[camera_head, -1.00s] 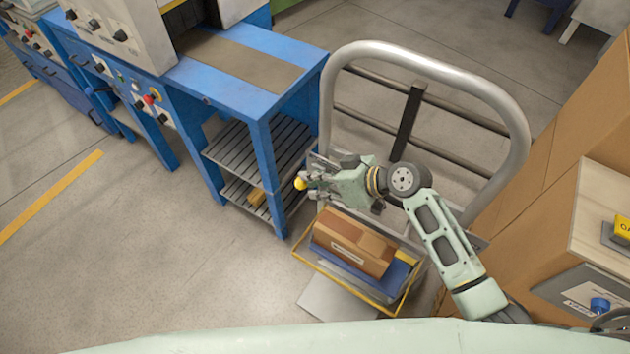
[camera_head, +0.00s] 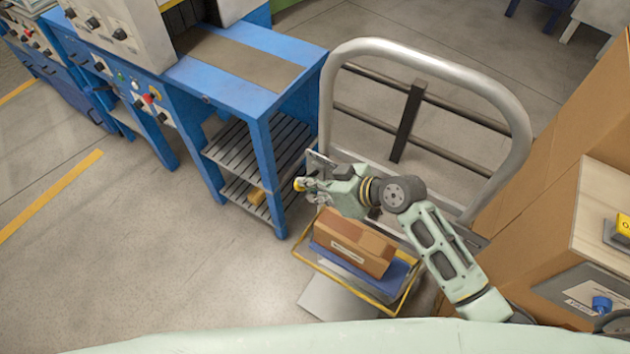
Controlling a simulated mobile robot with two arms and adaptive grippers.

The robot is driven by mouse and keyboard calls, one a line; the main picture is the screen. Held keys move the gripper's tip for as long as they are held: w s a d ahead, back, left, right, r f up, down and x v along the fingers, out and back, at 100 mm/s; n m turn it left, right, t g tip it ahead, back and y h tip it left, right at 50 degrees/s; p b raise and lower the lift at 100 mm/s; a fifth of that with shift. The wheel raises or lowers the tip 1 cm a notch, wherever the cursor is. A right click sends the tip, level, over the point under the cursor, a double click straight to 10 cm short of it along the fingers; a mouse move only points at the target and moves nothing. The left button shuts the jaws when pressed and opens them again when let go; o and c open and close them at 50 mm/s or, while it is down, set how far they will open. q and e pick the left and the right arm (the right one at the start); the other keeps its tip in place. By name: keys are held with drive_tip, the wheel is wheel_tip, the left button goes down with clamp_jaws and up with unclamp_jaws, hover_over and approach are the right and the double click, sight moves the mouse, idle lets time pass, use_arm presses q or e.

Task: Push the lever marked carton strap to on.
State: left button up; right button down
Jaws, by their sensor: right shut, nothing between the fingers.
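My right gripper (camera_head: 306,186) is shut and empty, held above the hand cart near the blue machine's shelf. A small yellow piece (camera_head: 299,184) shows at its fingertips; I cannot tell whether it belongs to the gripper or to something behind it. No lever can be surely read as carton strap. At the right edge, a blue knob (camera_head: 601,304) stands by a grey plate (camera_head: 560,291) with a white label too small to read. A yellow part (camera_head: 623,224) with dark lettering, cut off by the frame edge, sits above it. My left gripper is out of view.
A blue machine table (camera_head: 245,62) with slatted shelves and knobs stands at left. A cart with a tall grey hoop handle (camera_head: 430,62) stands mid-picture. A brown carton (camera_head: 352,245) lies in a yellow-rimmed tray below my right arm. Large cardboard boxes (camera_head: 545,195) stand right. Floor at left is clear.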

wheel_tip(320, 180, down, 10)
drive_tip(key=s+n+t+h+b, duration=0.1)
drive_tip(key=n+t+h+b, duration=0.1)
drive_tip(key=n+t, duration=0.1)
drive_tip(key=shift+a+b, duration=0.4)
idle(0.4)
drive_tip(key=shift+r, duration=0.15)
idle(0.3)
drive_tip(key=shift+r+p, duration=0.75)
drive_tip(key=shift+p, duration=0.2)
